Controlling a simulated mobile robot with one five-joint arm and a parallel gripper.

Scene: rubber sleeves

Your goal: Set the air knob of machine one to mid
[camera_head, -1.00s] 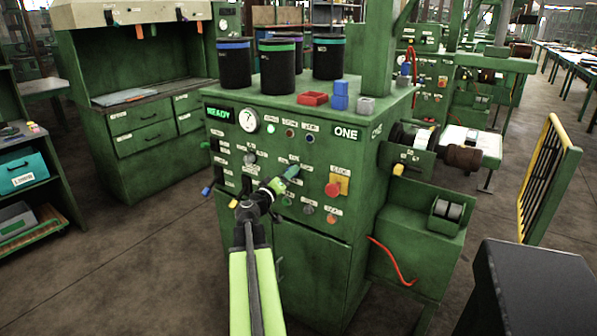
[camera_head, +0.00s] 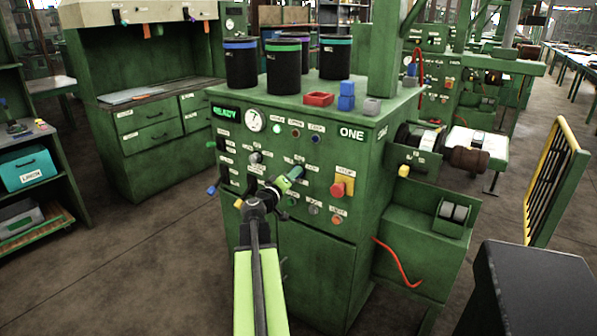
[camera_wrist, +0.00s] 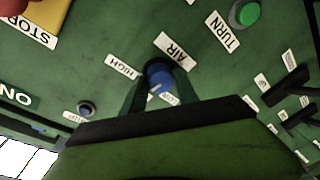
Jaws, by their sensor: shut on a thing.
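Machine one (camera_head: 320,225) is a green cabinet with "ONE" and a lit "READY" sign on its panel. In the wrist view the blue air knob (camera_wrist: 160,77) sits below the upside-down "AIR" label (camera_wrist: 174,48), with "HIGH" (camera_wrist: 121,66) to its left. A label under the knob is partly covered. My gripper (camera_wrist: 160,92) is shut on the knob, one finger on each side. In the head view my gripper (camera_head: 293,175) is at the panel's middle and hides the knob. The knob's exact setting cannot be told.
A red stop button (camera_head: 338,189) on a yellow plate is right of my gripper. A green turn button (camera_wrist: 246,12) and black levers (camera_wrist: 285,88) are close by. Open floor lies left of the machine.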

